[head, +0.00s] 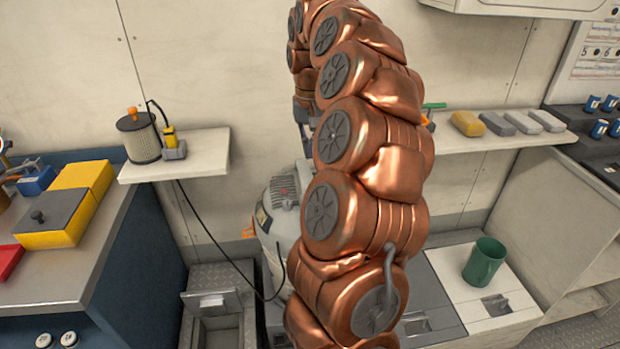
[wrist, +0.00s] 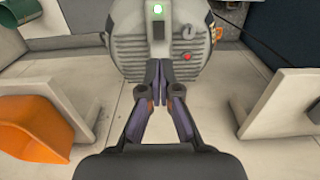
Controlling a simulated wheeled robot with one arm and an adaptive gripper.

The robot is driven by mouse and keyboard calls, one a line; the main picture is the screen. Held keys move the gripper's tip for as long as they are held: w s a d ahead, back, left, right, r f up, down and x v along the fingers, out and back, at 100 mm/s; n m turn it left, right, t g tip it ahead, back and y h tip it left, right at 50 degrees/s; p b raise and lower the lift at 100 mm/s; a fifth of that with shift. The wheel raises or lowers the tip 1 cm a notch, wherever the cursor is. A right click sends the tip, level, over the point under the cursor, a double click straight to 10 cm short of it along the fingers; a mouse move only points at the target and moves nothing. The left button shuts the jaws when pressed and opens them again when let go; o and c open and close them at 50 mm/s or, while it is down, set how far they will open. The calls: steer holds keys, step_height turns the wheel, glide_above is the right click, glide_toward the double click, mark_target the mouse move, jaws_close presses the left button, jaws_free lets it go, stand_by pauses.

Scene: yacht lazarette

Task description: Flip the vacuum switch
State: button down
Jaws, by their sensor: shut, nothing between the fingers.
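The vacuum (head: 276,222) is a grey, rounded canister standing on the floor behind my arm in the head view, partly hidden by it. In the wrist view, its ribbed grey face (wrist: 134,50) fills the top middle. The head view mostly hides my gripper behind my arm.
A wall shelf (head: 195,158) holds a cylindrical filter (head: 139,138) and a yellow-black device with a cord hanging down. An orange object (wrist: 30,130) is at left in the wrist view.

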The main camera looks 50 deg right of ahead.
step_height(320, 180, down, 12)
steer(key=shift+a+f+p, duration=0.1)
steer(key=shift+p, duration=0.9)
steer(key=shift+f, duration=0.8)
steer(key=shift+w+f, duration=0.1)
